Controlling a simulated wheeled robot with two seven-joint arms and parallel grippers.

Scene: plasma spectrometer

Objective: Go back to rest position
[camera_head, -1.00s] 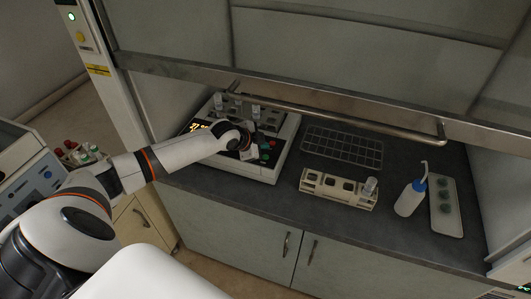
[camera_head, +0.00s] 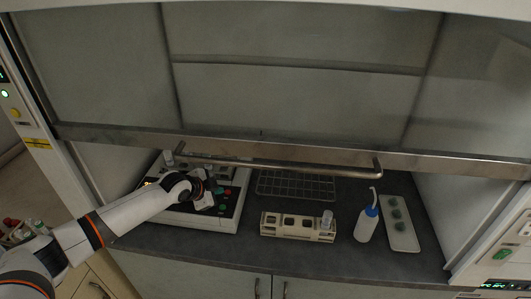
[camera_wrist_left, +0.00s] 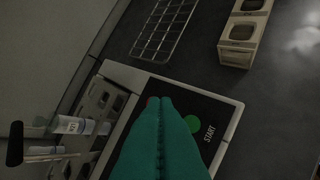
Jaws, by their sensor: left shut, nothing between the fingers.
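My left gripper (camera_head: 208,188) reaches in from the left over the white instrument (camera_head: 215,222) with its button panel in the fume hood. In the left wrist view its teal fingers (camera_wrist_left: 168,105) are together with nothing between them. They are over the black panel, by a green button (camera_wrist_left: 192,123) marked START. The fingers partly cover a reddish button beside it. Whether the fingertips touch the panel cannot be told. My right gripper does not show.
A beige rack (camera_head: 297,228) with a vial, a wire rack (camera_head: 295,186), a wash bottle (camera_head: 366,222) and a white tray (camera_head: 402,235) stand to the right. The hood's bar handle (camera_head: 280,168) crosses above. Dark worktop in front of the racks is clear.

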